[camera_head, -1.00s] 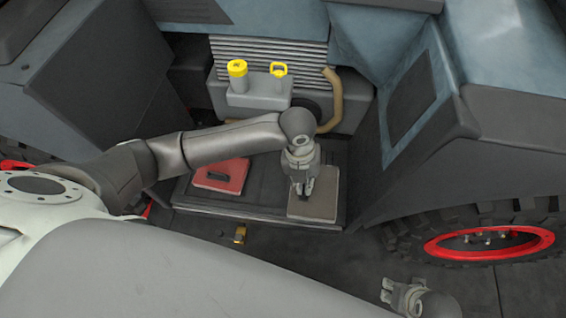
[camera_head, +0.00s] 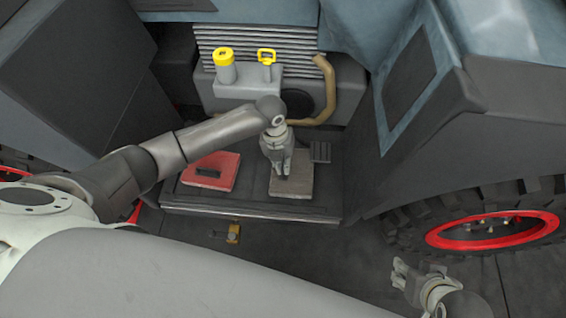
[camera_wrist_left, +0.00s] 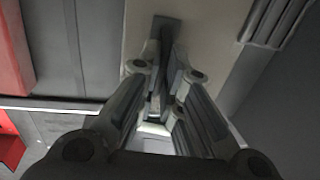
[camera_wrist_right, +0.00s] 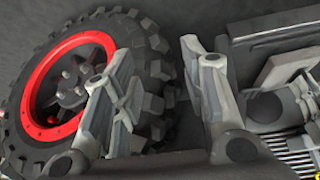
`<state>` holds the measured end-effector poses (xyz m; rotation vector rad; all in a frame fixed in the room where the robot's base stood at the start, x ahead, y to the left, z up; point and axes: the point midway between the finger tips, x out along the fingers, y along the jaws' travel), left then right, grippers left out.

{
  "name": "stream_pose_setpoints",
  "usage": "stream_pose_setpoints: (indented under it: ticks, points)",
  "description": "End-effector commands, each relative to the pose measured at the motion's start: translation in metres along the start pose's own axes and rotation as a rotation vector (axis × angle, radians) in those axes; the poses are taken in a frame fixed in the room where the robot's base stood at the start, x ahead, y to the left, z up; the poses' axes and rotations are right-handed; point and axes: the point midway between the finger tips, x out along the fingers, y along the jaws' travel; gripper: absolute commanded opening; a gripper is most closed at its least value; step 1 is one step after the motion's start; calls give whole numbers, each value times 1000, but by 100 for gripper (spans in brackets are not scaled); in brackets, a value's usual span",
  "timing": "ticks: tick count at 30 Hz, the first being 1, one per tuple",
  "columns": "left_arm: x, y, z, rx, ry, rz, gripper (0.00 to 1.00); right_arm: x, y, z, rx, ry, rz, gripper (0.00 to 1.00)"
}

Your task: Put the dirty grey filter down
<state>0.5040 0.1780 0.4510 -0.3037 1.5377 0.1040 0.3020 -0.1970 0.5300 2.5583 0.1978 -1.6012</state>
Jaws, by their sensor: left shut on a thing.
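The dirty grey filter (camera_head: 301,184) is a flat grey-brown slab over the right part of the dark step at the machine's front. My left gripper (camera_head: 281,171) points down at it and is shut on its dark handle, which shows between the fingers in the left wrist view (camera_wrist_left: 160,85). The filter's pale face (camera_wrist_left: 205,30) shows behind the fingers. I cannot tell whether its underside touches the step. My right gripper (camera_head: 398,270) is low at the right, away from the filter; its fingers are apart and empty in the right wrist view (camera_wrist_right: 158,48).
A red filter (camera_head: 222,164) with a dark handle lies on the step (camera_head: 250,207), left of the grey one. A dark ribbed piece (camera_head: 320,151) is behind right. A large red-rimmed wheel (camera_head: 485,231) is at right.

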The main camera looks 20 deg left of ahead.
Motion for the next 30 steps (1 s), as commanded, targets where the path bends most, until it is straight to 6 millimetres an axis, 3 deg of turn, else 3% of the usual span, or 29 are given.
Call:
stream_pose_setpoints:
  ticks: [11,14,15,20,30]
  points:
    - [5,0,0,1,-1,0,0,2,-1,-7,-1,33,-2,40]
    - [7,1,0,1,0,1,0,-8,-1,-14,-2,43,-2,40]
    - [7,1,0,1,0,1,10,-10,0,-18,-2,56,-1,40]
    - [7,1,0,1,0,1,29,-9,0,-18,-2,53,-1,40]
    - [6,1,0,1,-1,0,29,-9,0,-17,-2,51,-1,40]
